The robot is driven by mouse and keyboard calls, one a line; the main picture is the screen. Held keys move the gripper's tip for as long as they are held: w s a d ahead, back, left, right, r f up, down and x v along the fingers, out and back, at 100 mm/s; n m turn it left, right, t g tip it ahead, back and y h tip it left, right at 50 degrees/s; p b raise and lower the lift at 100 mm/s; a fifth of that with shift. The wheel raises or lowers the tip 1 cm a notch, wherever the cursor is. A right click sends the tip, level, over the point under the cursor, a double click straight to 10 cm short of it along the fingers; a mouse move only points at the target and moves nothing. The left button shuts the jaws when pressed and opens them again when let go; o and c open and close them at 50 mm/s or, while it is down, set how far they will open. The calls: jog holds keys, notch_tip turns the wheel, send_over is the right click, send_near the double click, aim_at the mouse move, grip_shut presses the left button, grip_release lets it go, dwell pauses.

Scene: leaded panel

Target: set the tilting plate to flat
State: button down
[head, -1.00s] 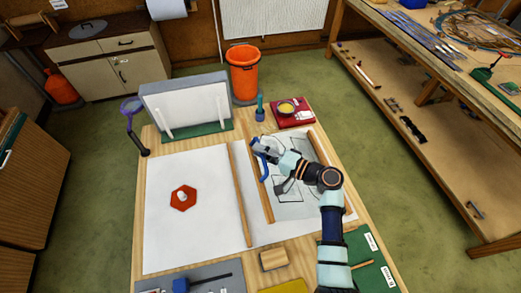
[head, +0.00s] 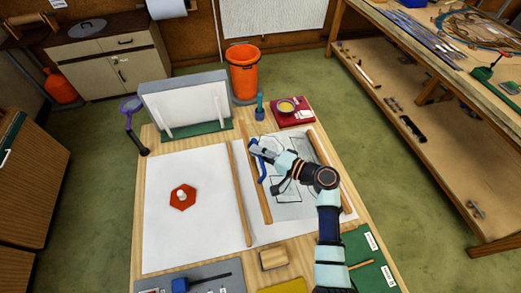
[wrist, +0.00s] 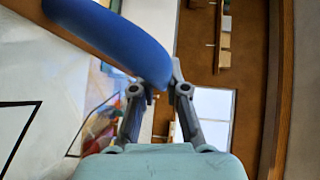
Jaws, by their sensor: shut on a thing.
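A pale plate with black line drawing (head: 288,207) lies at the right of the table, between wooden strips; its tilt is hard to judge. A blue curved handle (head: 261,170) stands at its left side. My gripper (head: 257,150) is at the handle's upper end. In the wrist view, the handle (wrist: 110,35) crosses the top left and its end sits between the fingertips of my gripper (wrist: 158,90), shut on it. The drawing's black lines show at the left. My arm hides part of the plate, and the handle's attachment is unclear.
A white board in a grey frame (head: 187,107) stands at the back left. A red hexagon with a white knob (head: 183,197) lies on a white sheet (head: 200,235). A red box with a yellow dish (head: 291,112) is behind the plate. A wooden block (head: 274,259) lies in front.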

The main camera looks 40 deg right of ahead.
jog(key=w+a+f+b, duration=0.1)
jog(key=f+b, duration=0.1)
jog(key=f, duration=0.2)
jog(key=w+a+f+n+g+b, duration=0.1)
jog(key=a+f+b, duration=0.1)
jog(key=f, duration=0.3)
jog(key=w+a+f+n+g+h+b, duration=0.1)
jog(key=a+f+b, duration=0.1)
jog(key=f, duration=0.3)
jog(key=shift+f+b, duration=0.25)
jog(key=shift+b, duration=0.2)
jog(key=shift+a+f+g+b, duration=0.15)
jog(key=shift+f+g+b, duration=0.2)
jog(key=shift+f, duration=0.25)
jog(key=shift+s+f, duration=0.1)
jog(key=shift+f, duration=0.05)
jog(key=c, duration=1.4)
grip_release()
jog(key=shift+c, duration=0.2)
jog(key=v, duration=1.2)
jog(key=shift+a, duration=0.1)
